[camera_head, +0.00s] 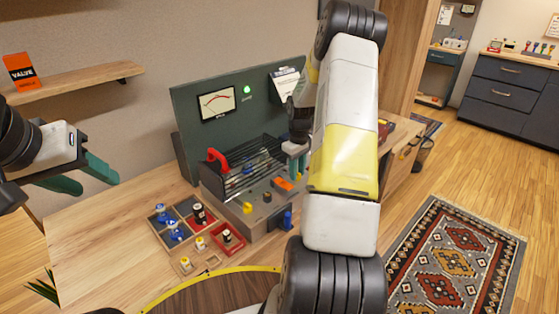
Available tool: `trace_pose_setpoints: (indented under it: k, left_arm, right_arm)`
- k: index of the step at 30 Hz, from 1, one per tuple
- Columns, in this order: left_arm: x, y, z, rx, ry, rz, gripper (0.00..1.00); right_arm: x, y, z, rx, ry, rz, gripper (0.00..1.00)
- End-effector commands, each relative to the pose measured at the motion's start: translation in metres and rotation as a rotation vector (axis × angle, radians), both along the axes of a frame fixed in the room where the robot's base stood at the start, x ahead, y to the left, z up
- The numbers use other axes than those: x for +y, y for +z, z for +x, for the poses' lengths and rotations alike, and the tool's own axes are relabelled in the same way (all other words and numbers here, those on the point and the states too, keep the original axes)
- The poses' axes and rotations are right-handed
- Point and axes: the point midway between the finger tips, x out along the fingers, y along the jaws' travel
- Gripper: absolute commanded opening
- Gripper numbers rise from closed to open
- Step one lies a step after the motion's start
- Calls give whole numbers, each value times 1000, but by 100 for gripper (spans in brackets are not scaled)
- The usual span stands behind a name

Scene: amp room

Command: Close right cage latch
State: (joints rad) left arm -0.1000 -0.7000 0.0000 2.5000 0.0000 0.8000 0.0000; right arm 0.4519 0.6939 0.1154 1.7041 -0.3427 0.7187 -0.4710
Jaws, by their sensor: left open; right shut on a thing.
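The black wire cage (240,166) sits on the grey amp chassis (236,216) on the bench. A red latch (216,159) stands at the cage's left end. My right gripper (294,148) is at the cage's right end, shut on the right cage latch there. That latch is hidden by the fingers and my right arm, so I cannot tell its angle. My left gripper (98,176) is open and empty, in the air left of the amp.
A wooden tray (154,222) with tubes and small parts and a red tray (225,241) lie in front of the amp. A green panel (190,135) with a meter stands behind it. My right arm covers the bench's right part. The bench's left front is clear.

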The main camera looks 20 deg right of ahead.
Motion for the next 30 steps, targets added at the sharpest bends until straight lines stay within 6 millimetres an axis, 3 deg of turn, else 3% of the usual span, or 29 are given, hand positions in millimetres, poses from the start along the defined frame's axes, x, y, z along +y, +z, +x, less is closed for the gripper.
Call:
trace_pose_setpoints:
  k: [19,20,22,30]
  left_arm:
    - [0,0,0,0,0,0,49]
    - [0,0,0,0,0,0,49]
    - [0,0,0,0,0,0,49]
    - [0,0,0,0,0,0,49]
  right_arm:
    - [0,1,1,-4,48,-1,0]
    - [0,1,1,-4,47,-1,32]
    - [0,1,1,-3,47,-1,46]
    - [0,0,0,-1,46,-1,48]
